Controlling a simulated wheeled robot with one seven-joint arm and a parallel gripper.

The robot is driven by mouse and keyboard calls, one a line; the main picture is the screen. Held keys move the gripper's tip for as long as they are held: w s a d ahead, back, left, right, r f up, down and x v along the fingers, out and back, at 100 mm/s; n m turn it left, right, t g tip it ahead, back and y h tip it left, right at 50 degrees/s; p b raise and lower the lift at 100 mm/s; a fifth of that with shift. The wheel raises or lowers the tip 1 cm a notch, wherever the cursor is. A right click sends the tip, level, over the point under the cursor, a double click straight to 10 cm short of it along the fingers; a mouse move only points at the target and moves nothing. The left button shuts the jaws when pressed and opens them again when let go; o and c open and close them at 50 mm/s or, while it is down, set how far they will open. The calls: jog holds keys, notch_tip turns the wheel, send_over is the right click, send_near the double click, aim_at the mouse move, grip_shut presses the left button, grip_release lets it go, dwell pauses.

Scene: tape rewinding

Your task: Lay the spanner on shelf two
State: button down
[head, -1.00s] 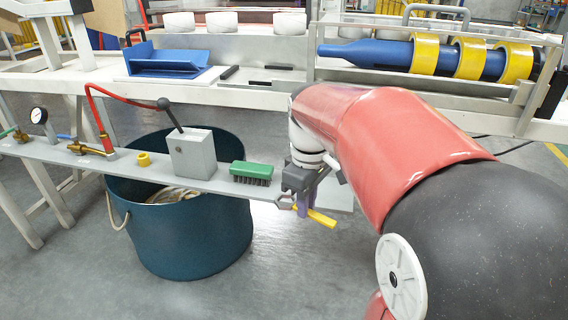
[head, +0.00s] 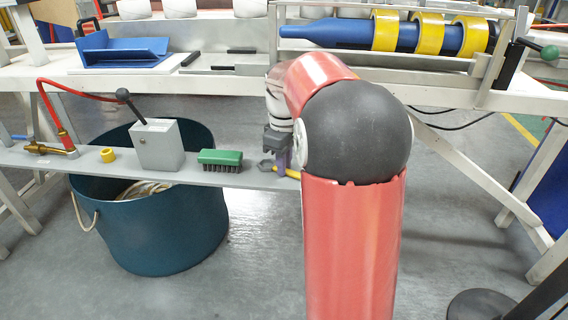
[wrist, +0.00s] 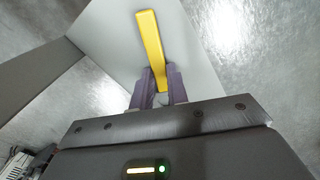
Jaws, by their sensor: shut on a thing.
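The spanner has a yellow handle (head: 291,174) and a grey open-ended head on its left in the head view. The handle (wrist: 150,42) also shows in the wrist view, pointing away from my gripper. My gripper (head: 281,166) is shut on the spanner, with purple fingers (wrist: 157,86) on both sides of it. It is at the right end of the narrow grey shelf (head: 240,178), right of the green brush (head: 220,159). I cannot tell whether the spanner touches the shelf. My arm hides part of the handle and the shelf end. No shelf number is legible.
The shelf also bears a grey lever box (head: 157,146), a yellow ring (head: 107,155) and a brass valve (head: 48,149). A dark blue tub (head: 150,235) stands below. The white bench behind carries a blue tray (head: 122,52) and a blue roller with yellow tapes (head: 400,35).

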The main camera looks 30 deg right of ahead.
jog(key=shift+r, duration=0.1)
jog(key=c, duration=1.4)
grip_release()
jog(key=shift+o, duration=0.2)
notch_tip(320, 180, up, 12)
jog(key=p, duration=0.3)
jog(key=s+a+m+t, duration=0.3)
jog(key=s+a, duration=0.6)
jog(key=s, duration=0.1)
jog(key=s+a+f+m+t, duration=0.2)
jog(key=s+a+f, duration=0.3)
jog(key=s, duration=0.7)
notch_tip(320, 180, down, 2)
jog(key=shift+f+m+t, duration=0.25)
jog(key=shift+m+t, duration=0.05)
jog(key=shift+m, duration=0.5)
jog(key=shift+r, duration=0.1)
